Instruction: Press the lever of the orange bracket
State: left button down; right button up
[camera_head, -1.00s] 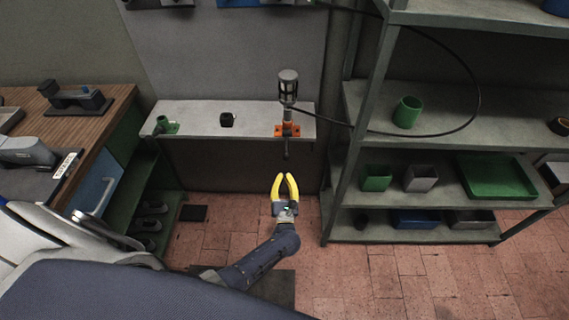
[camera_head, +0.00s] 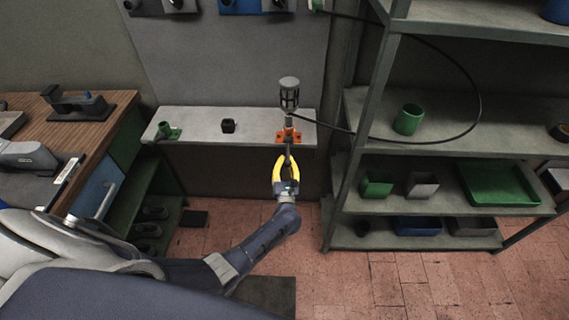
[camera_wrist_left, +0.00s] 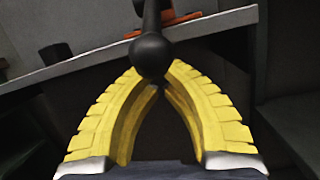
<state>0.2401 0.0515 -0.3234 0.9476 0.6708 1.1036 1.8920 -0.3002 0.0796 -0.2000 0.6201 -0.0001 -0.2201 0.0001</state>
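The orange bracket (camera_head: 288,136) is fixed at the front edge of the grey wall shelf, below a grey cylindrical fitting. Its dark lever (camera_head: 288,149) sticks out from the shelf edge toward me. In the left wrist view the lever ends in a black ball knob (camera_wrist_left: 151,56), and a bit of the orange bracket (camera_wrist_left: 167,14) shows behind it. My left gripper (camera_head: 287,160) has yellow fingers that reach up to the lever end. In the wrist view the fingers lean together and the knob covers their tips, so contact and gap cannot be told. My right gripper is not in view.
The grey wall shelf (camera_head: 205,122) also holds a green part (camera_head: 167,131) and a small black part (camera_head: 228,126). A rack (camera_head: 345,185) with green and grey bins stands to the right. A black cable (camera_head: 478,95) loops there. A wooden bench is at the left.

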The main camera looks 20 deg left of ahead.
aim_at(286, 163)
pick_arm(q)
jog(key=shift+s+d+r, duration=0.2)
jog(key=shift+s+r, duration=0.1)
jog(key=shift+r, duration=0.15)
jog(key=shift+s+d+r, duration=0.2)
jog(key=shift+s+r, duration=0.05)
jog(key=shift+r, duration=0.15)
jog(key=shift+s+d+r, duration=0.2)
jog(key=shift+s+r, duration=0.15)
jog(key=shift+s, duration=0.1)
dwell(0.4)
jog(key=shift+s+d+r, duration=0.1)
jog(key=shift+s+r, duration=0.15)
jog(key=shift+s, duration=0.05)
jog(key=shift+s+d+r+g+h, duration=0.15)
jog(key=shift+s+r+g+h, duration=0.2)
jog(key=shift+r+g, duration=0.2)
jog(key=shift+s+r, duration=0.2)
jog(key=shift+r, duration=0.05)
jog(key=shift+s+d+r, duration=0.1)
jog(key=shift+s+r, duration=0.15)
jog(key=shift+r, duration=0.4)
jog(key=shift+s+d+r, duration=0.1)
jog(key=shift+s+r, duration=0.1)
jog(key=shift+r, duration=1.5)
